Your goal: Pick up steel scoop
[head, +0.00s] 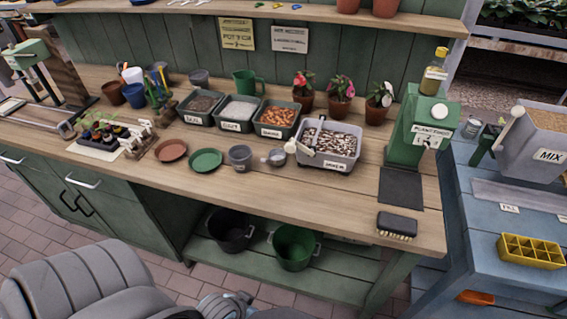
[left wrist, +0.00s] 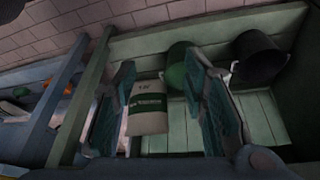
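A small steel scoop (head: 275,157), shaped like a shallow cup with a short handle, appears to lie on the wooden bench top (head: 330,190), right of a grey cup (head: 240,157). A pale scoop-like tool (head: 300,146) rests at the left edge of the bark-filled bin (head: 337,158); its material is unclear. My left gripper (left wrist: 160,64) is open and empty in the left wrist view, its two fingers wide apart, facing the lower shelf. The steel scoop is not in that view. My right gripper cannot be made out in either view.
Other labelled bins (head: 240,115), potted flowers (head: 340,90) and a green dispenser (head: 420,130) stand on the bench. A brush (head: 397,226) lies near its front right. Black (head: 230,230) and green (head: 293,246) buckets and a white bag (left wrist: 148,108) occupy the lower shelf.

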